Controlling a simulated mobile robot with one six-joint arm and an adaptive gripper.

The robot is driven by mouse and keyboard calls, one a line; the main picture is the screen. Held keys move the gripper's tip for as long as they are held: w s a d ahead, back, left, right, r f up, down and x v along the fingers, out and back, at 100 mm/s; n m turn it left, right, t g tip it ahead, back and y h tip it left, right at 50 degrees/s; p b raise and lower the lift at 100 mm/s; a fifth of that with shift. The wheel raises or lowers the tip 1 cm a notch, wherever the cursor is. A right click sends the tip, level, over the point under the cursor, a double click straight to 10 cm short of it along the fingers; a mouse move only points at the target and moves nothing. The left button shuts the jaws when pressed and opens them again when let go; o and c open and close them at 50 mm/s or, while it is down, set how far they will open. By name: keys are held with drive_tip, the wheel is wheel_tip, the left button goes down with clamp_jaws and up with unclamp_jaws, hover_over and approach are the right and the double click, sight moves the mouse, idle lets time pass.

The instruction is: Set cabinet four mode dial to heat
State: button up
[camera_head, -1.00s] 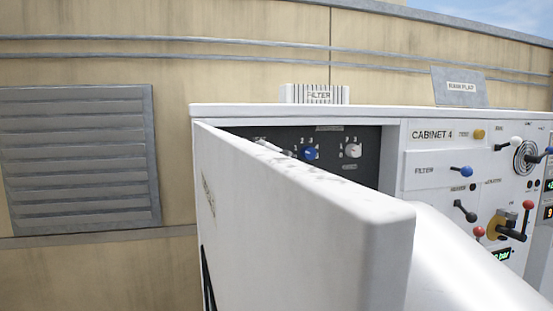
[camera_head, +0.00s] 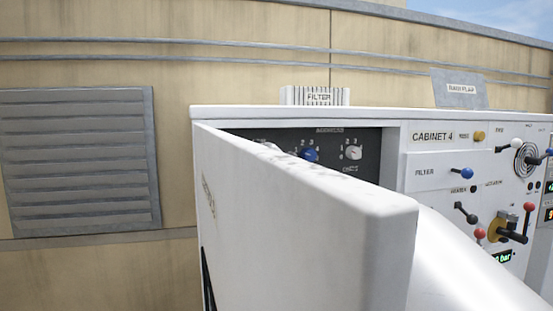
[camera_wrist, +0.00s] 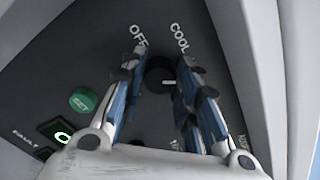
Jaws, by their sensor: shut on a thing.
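In the wrist view my gripper (camera_wrist: 160,78) has its two blue-and-grey fingers closed on the sides of a dark round mode dial (camera_wrist: 158,71). A short white mark shows on the dial. OFF is printed to its upper left and COOL to its upper right. More lettering lower right is partly covered by the right finger and unreadable. In the head view cabinet four (camera_head: 432,136) has its white door (camera_head: 300,205) swung open. The door hides my gripper and the mode dial there.
A green SET button (camera_wrist: 83,100) and a small green-lit display (camera_wrist: 62,134) lie left of the fingers. The head view shows a blue knob (camera_head: 309,155) and a white knob (camera_head: 353,152) inside the cabinet. Several levers and knobs crowd the front to the right.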

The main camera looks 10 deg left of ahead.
drive_tip(key=o, duration=1.1)
drive_tip(key=shift+c, duration=0.2)
drive_tip(key=shift+s, duration=0.15)
drive_tip(key=v, duration=1.1)
drive_tip(key=shift+s+d, duration=0.2)
drive_tip(key=shift+s, duration=0.15)
drive_tip(key=s+d+f+n+g+h+b, duration=0.1)
drive_tip(key=s+d+f+n+g, duration=0.3)
drive_tip(key=f, duration=0.9)
drive_tip(key=s+d+f+n+g+h+b, duration=0.2)
drive_tip(key=s+d+f+n+g+h, duration=0.1)
drive_tip(key=s+d+f+n, duration=0.7)
drive_tip(key=s+d+f+n+g+h+b, duration=0.1)
drive_tip(key=s+d+f+n+g+h, duration=0.2)
drive_tip(key=s+d+f+n, duration=0.4)
drive_tip(key=s+d+f+g, duration=0.1)
drive_tip(key=s+d+f, duration=0.4)
drive_tip(key=s+f, duration=0.3)
drive_tip(key=shift+s+d+f+g+h, duration=0.3)
drive_tip(key=shift+s+d+f+h, duration=0.1)
drive_tip(key=shift+s, duration=0.3)
